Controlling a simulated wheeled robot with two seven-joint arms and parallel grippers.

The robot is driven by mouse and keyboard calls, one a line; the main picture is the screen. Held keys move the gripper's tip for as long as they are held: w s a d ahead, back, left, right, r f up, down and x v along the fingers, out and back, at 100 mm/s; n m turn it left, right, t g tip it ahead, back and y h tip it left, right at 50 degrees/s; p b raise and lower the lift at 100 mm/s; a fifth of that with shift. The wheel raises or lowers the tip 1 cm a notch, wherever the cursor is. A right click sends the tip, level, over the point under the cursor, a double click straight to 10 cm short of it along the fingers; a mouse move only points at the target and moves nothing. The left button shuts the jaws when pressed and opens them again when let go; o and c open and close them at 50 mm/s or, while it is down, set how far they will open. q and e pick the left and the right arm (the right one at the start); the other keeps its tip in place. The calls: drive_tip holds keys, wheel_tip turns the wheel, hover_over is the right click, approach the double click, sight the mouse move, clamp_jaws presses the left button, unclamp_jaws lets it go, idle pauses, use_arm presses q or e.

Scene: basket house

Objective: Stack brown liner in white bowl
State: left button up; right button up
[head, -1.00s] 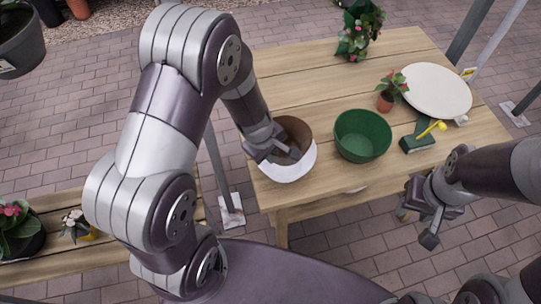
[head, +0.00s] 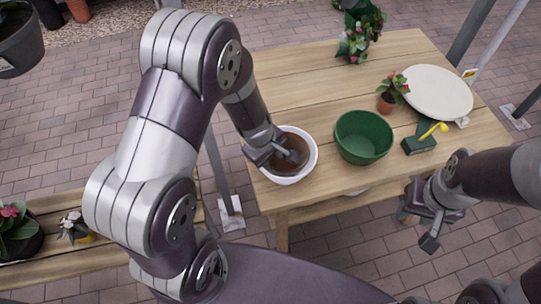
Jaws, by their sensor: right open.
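The white bowl (head: 309,167) stands near the front left corner of the wooden table. The brown liner (head: 284,167) sits inside it, with the white rim showing around it. My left gripper (head: 275,157) is at the left side of the bowl, its fingers spread apart, one by the rim and one over the liner's inside. The gripper hides part of the liner and the bowl's far left rim. My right gripper (head: 420,221) is open and empty, off the table's front edge at the right.
A green bowl (head: 363,137) stands just right of the white bowl. Further right are a green box with a yellow tool (head: 419,145), a small potted plant (head: 387,103) and a round cream plate (head: 437,92). The table's back left (head: 295,85) is clear.

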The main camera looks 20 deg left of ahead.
use_arm(q)
drive_tip(key=shift+r+p, duration=0.4)
drive_tip(key=s+a+r+m+p, duration=0.1)
drive_tip(key=s+r+m+p, duration=0.2)
drive_tip(key=r+m, duration=0.3)
drive_tip(key=s+a+r+m+g+y+p, duration=0.1)
drive_tip(key=s+a+r+m+p, duration=0.1)
drive_tip(key=s+r+m, duration=0.4)
wheel_tip(320, 180, up, 4)
drive_tip(key=shift+f+m+p, duration=0.1)
drive_tip(key=shift+m+p, duration=0.2)
drive_tip(key=shift+p, duration=0.1)
